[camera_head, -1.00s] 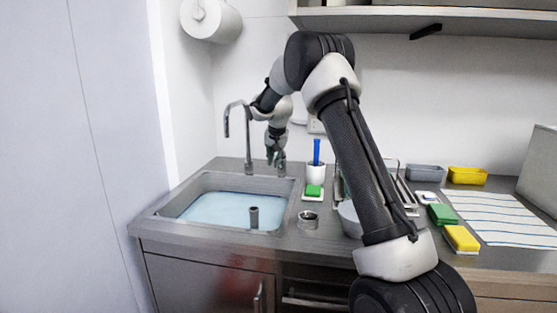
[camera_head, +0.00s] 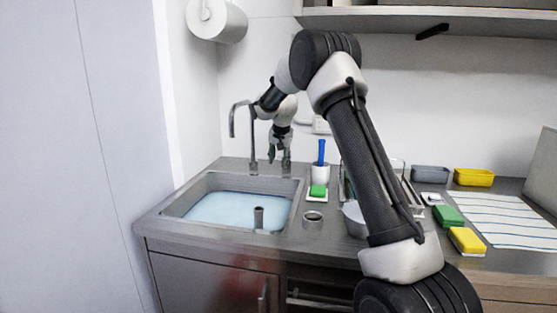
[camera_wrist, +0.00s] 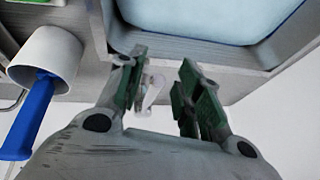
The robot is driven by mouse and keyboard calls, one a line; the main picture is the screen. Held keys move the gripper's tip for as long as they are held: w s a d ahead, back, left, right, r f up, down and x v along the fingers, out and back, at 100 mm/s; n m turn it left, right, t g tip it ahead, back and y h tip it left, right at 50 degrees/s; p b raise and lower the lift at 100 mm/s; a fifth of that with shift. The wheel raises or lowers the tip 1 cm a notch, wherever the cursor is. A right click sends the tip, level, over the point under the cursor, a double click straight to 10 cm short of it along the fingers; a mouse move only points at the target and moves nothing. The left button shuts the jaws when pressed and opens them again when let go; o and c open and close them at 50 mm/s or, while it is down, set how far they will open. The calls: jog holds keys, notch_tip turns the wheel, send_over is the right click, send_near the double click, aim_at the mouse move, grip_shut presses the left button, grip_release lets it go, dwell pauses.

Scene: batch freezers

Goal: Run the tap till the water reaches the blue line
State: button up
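The steel sink (camera_head: 172,198) holds pale blue water (camera_head: 222,209) with a grey standpipe (camera_head: 258,217) rising through it. My gripper (camera_head: 279,158) points down at the back, right of the tap's base. In the wrist view its fingers (camera_wrist: 164,92) are apart, with a small pale metal part (camera_wrist: 153,90), perhaps the tap's lever, between or beyond them. I cannot tell whether they touch it.
A white cup (camera_head: 320,173) with a blue-handled brush (camera_head: 321,151) stands close to the right of my gripper. A green sponge (camera_head: 318,190) and a small round tin (camera_head: 313,219) sit right of the sink. My arm hides part of a dish rack (camera_head: 396,166).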

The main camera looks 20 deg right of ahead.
jog(key=v, duration=1.1)
jog(key=shift+r, duration=0.15)
jog(key=shift+s, duration=0.1)
